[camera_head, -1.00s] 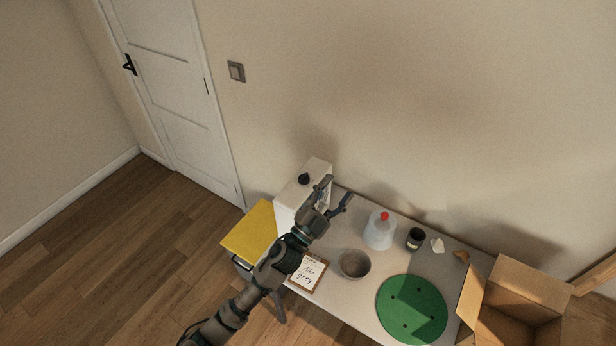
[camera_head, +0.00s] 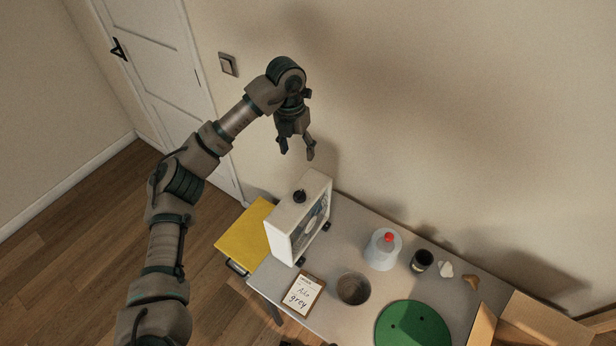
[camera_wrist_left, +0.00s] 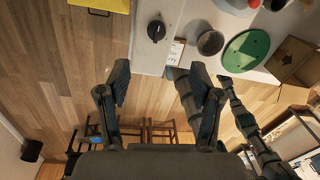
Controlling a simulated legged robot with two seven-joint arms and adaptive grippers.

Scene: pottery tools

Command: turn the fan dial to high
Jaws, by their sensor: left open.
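The fan is a white box (camera_head: 284,224) standing upright at the left end of the table, its grille facing right. A black round dial (camera_head: 299,196) sits on its top face. The dial also shows from above in the left wrist view (camera_wrist_left: 156,31); its setting is not readable. My left gripper (camera_head: 297,152) hangs in the air above the fan, pointing down, with its fingers apart and empty. In the left wrist view the open left fingers (camera_wrist_left: 155,90) are apart from the dial. Part of my other arm shows there, but its gripper is unclear.
A yellow-topped piece (camera_head: 243,236) stands left of the table. The wall is close behind.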

